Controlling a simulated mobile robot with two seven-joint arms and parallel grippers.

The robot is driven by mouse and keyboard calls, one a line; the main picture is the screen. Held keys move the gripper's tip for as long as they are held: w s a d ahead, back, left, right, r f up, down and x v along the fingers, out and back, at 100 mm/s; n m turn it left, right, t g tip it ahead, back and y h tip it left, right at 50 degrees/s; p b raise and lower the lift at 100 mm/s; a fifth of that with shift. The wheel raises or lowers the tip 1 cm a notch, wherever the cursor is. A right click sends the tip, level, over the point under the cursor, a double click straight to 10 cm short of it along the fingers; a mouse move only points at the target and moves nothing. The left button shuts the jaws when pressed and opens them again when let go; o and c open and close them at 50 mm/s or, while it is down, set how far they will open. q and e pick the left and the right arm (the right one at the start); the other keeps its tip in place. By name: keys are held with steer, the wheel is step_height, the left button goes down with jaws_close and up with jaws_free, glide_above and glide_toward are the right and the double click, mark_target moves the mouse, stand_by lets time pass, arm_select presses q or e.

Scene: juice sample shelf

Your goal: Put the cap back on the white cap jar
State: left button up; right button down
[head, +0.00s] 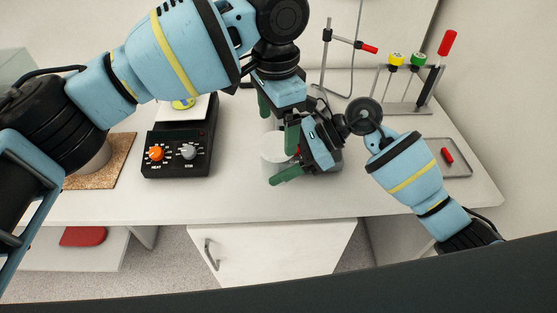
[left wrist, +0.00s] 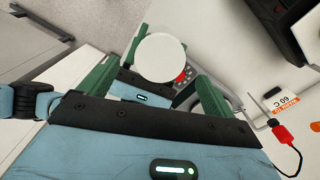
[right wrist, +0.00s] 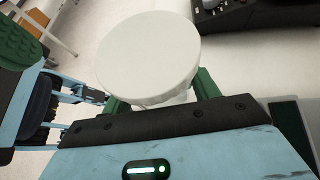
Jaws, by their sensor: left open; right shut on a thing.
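The white cap jar (right wrist: 183,98) is mostly hidden under its wide, round white cap (right wrist: 150,55), which lies over the jar's top. Whether the cap is fully seated cannot be told. The cap also shows in the head view (head: 275,145) and the left wrist view (left wrist: 160,57). My right gripper (head: 284,160) is shut on the jar, its green fingers at the jar's sides below the cap. My left gripper (head: 278,113) is open, above and just behind the jar in the head view; the cap shows beyond its fingers in the left wrist view.
A black hotplate (head: 180,150) with orange and grey knobs stands left of the jar. A cork mat (head: 110,165) is farther left. A stand with a clamp (head: 345,40), a rack (head: 405,105) with coloured tools, and a grey tray (head: 455,165) are at right. The front table edge is close.

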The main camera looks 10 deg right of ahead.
arm_select(q)
step_height(320, 180, up, 8)
steer(key=shift+r, duration=0.2)
stand_by(0.3)
